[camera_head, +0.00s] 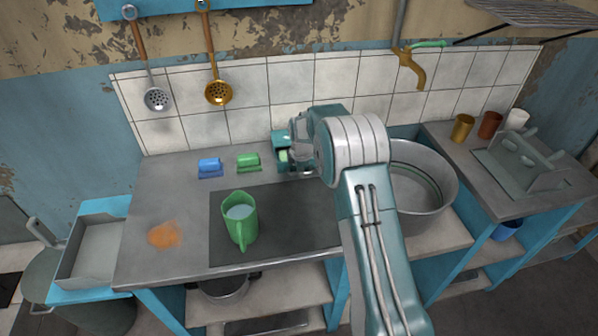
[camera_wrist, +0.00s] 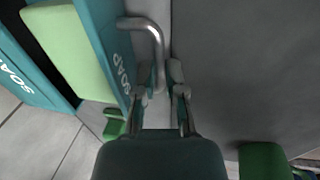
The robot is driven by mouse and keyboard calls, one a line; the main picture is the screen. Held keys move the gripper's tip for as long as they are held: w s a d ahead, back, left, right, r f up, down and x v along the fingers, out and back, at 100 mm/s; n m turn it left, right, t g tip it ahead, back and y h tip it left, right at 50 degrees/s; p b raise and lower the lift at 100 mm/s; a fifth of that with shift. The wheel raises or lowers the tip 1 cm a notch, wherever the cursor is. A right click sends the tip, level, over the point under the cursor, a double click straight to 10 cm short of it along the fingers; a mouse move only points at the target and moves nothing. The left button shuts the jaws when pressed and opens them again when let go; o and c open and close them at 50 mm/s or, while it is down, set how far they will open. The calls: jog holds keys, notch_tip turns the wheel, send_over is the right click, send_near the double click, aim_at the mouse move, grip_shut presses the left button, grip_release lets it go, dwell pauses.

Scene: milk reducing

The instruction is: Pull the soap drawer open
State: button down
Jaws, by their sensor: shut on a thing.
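The soap drawer has a teal front marked SOAP (camera_wrist: 108,45) in the wrist view, with a bent grey metal handle (camera_wrist: 150,28). It stands open, apart from its teal box (camera_wrist: 22,72), and a pale green block of soap (camera_wrist: 65,48) shows in the gap. My gripper (camera_wrist: 165,88) is shut on the handle. In the head view the teal soap box (camera_head: 281,137) sits at the back of the counter, and my gripper (camera_head: 298,153) is beside it, partly hidden by my arm.
A green mug (camera_head: 240,222) with pale liquid stands on a dark mat (camera_head: 290,230) at the front. A blue item (camera_head: 209,167) and a green item (camera_head: 248,162) lie left of the soap box. A large metal basin (camera_head: 425,185) is to the right.

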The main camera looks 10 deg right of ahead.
jog(key=c, duration=1)
grip_release()
jog(key=shift+d, duration=0.3)
jog(key=shift+a+r, duration=0.1)
jog(key=shift+r, duration=0.05)
notch_tip(320, 180, up, 11)
jog(key=s, duration=0.2)
jog(key=shift+r, duration=0.15)
